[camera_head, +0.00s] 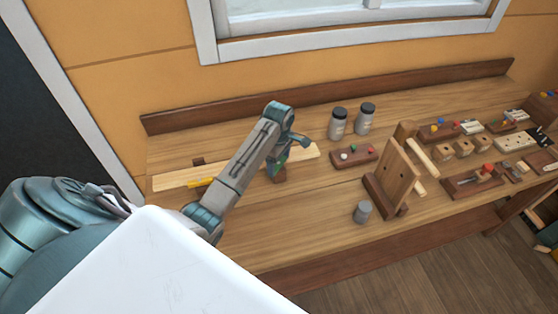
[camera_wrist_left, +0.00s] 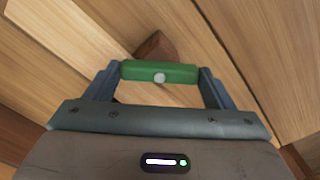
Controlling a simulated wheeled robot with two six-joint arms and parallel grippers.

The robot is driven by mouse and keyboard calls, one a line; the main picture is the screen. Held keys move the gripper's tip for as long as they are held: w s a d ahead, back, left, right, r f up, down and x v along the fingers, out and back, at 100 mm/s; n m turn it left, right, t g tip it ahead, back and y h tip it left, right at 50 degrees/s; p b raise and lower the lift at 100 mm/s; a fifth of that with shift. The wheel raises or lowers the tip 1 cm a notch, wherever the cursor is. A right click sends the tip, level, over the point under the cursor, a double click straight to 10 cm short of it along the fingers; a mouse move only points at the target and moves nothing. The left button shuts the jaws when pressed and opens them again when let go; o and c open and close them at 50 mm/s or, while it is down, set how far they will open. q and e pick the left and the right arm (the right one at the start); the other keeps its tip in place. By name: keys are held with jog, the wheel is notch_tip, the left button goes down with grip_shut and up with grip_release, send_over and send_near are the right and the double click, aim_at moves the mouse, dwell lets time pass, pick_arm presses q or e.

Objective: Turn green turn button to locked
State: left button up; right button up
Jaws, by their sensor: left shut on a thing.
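The green turn button (camera_wrist_left: 160,72) shows in the left wrist view as a short green bar with a pale round pin at its middle. My left gripper (camera_wrist_left: 158,76) is shut on it, with one finger at each end of the bar. A brown wooden block (camera_wrist_left: 156,45) shows just behind the button. In the head view my left gripper (camera_head: 287,148) is over the bench, and only a little green shows beside it. The gripper and arm hide most of the button there. My right gripper is not in view.
Two grey jars (camera_head: 338,124), a small tray with knobs (camera_head: 354,156) and an upright wooden board (camera_head: 396,178) stand to the right.

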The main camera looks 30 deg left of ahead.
pick_arm(q)
jog(key=n, duration=0.4)
jog(key=shift+n, duration=0.3)
jog(key=n, duration=0.3)
jog(key=shift+n, duration=0.8)
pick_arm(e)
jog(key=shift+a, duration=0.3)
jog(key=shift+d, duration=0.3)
pick_arm(q)
jog(key=o, duration=1)
jog(key=shift+a, duration=0.1)
